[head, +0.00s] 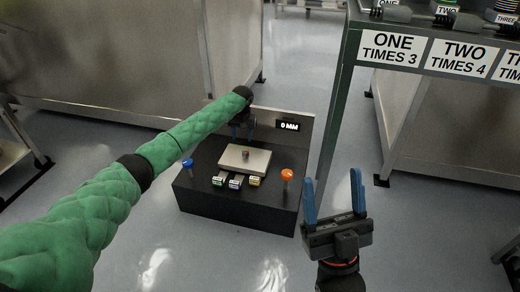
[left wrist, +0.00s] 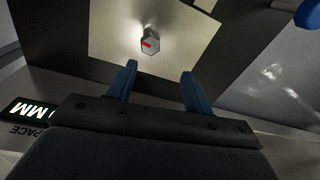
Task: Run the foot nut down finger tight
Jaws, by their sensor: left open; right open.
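A small grey hex piece (head: 246,155), which looks like the foot nut, stands near the middle of a pale square plate (head: 259,164) on a black base block. In the left wrist view the nut (left wrist: 150,42) has a red mark on its face and sits on the bare plate (left wrist: 195,45). My left gripper (head: 243,131) is over the back of the block, behind the plate. Its blue fingers (left wrist: 159,72) are open and empty, with the nut apart from them, beyond the tips. My right gripper (head: 333,182) is open and empty, right of the block.
A display reading 0 MM (head: 289,126) is on the panel behind the plate. A blue knob (head: 188,163) and an orange knob (head: 287,174) stand at the block's sides. Several small labelled blocks (head: 235,182) sit in front of the plate. A labelled rack (head: 430,50) stands at right.

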